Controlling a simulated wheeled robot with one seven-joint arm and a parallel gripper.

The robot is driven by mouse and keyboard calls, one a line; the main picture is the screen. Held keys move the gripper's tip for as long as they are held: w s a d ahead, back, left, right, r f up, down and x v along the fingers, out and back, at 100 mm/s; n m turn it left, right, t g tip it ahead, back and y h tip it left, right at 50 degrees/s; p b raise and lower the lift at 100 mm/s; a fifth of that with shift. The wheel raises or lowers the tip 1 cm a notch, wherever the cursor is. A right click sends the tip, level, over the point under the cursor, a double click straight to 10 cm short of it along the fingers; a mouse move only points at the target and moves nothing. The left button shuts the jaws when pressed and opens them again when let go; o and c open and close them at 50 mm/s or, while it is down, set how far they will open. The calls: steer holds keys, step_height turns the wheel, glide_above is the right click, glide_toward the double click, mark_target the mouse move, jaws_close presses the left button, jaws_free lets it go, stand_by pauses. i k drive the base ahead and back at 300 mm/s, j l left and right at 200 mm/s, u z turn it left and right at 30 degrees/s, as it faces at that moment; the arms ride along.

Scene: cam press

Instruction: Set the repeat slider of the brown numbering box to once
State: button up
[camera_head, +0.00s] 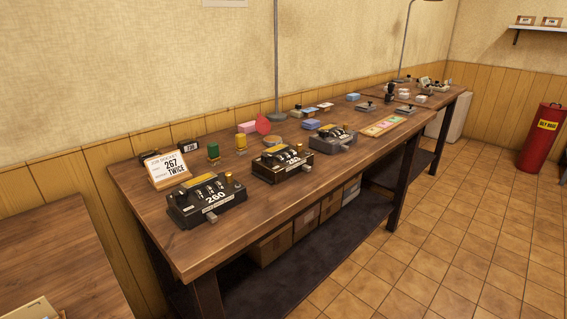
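Three numbering boxes stand in a row along the front of the long wooden table. The nearest box (205,203) is dark, with a yellowish top strip, dials, the number 260 and a pale knob low on its front right. The middle box (282,164) looks dark brown to black and also reads 260. The farthest box (332,138) looks greyer. The slider positions are too small to read. My gripper is not in view.
A card (167,167) reading 267 TWICE stands at the table's (240,228) near left end. Stamps, pads and a pink block (247,127) lie behind the boxes. Boxes sit on the shelf below. A red bin (540,138) stands right; the tiled floor (440,235) in front is clear.

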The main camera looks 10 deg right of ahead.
mark_target(306, 168)
steer(key=i+l, duration=0.3)
steer(key=l, duration=0.15)
steer(key=i+l, duration=0.3)
steer(key=l, duration=0.15)
steer(key=i+l, duration=0.35)
steer(key=l, duration=0.1)
